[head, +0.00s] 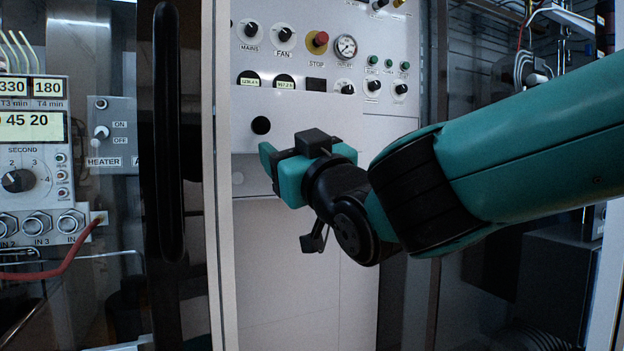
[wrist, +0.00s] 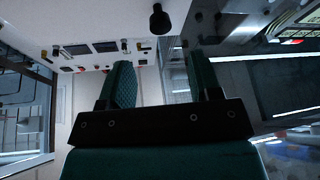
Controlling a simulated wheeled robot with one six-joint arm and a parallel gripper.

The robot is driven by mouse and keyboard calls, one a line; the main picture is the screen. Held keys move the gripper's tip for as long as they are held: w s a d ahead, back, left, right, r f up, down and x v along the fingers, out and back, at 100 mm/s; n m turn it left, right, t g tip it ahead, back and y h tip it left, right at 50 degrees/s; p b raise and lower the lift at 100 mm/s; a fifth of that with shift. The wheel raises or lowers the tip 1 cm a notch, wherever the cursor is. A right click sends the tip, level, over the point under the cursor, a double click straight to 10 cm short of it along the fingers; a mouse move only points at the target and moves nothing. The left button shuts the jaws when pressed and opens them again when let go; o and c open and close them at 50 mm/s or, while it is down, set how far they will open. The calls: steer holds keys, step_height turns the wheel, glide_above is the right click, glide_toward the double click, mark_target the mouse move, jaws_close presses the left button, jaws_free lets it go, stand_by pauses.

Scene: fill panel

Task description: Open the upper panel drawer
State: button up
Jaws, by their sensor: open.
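The upper panel drawer (head: 290,112) shows in the head view as a plain pale front below the controls, with a round black knob (head: 261,125) at its left. The drawer looks closed or nearly so; I cannot tell for certain. My gripper (head: 275,166), teal and black, is in front of the panel, below and to the right of the knob in the picture. In the wrist view its two fingers (wrist: 162,72) are apart with nothing between them. A black knob (wrist: 158,19) stands beyond the fingertips there, at the top of the picture, apart from them.
A control panel (head: 318,20) with knobs, a red stop button (head: 317,42) and a gauge (head: 345,46) sits above the drawer. A long black handle (head: 168,130) stands upright at the left. Further left are a timer unit (head: 30,150) and a red cable (head: 62,262).

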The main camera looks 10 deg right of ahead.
steer(key=b+v, duration=0.1)
steer(key=v, duration=0.5)
steer(key=shift+s+d+b, duration=0.15)
steer(key=shift+s+b, duration=0.15)
steer(key=shift+f, duration=0.15)
steer(key=s+d+f+m+g+h, duration=0.1)
steer(key=d+f+g+h, duration=0.1)
steer(key=f+g, duration=0.5)
steer(key=s+d+f+m+g+h, duration=0.1)
steer(key=d+f+m+g+h, duration=0.15)
steer(key=f, duration=0.85)
steer(key=s+d+f+n+g, duration=0.1)
steer(key=s+f+g, duration=0.35)
steer(key=s, duration=0.35)
steer(key=s+d+f+n+g, duration=0.1)
steer(key=s+f+g, duration=0.3)
steer(key=s+g, duration=0.3)
step_height(320, 180, up, 28)
steer(key=s+p, duration=0.1)
steer(key=p, duration=2.7)
steer(key=shift+s+d+n, duration=0.1)
steer(key=shift+s+n, duration=0.05)
steer(key=shift+n, duration=0.1)
steer(key=shift+c, duration=0.5)
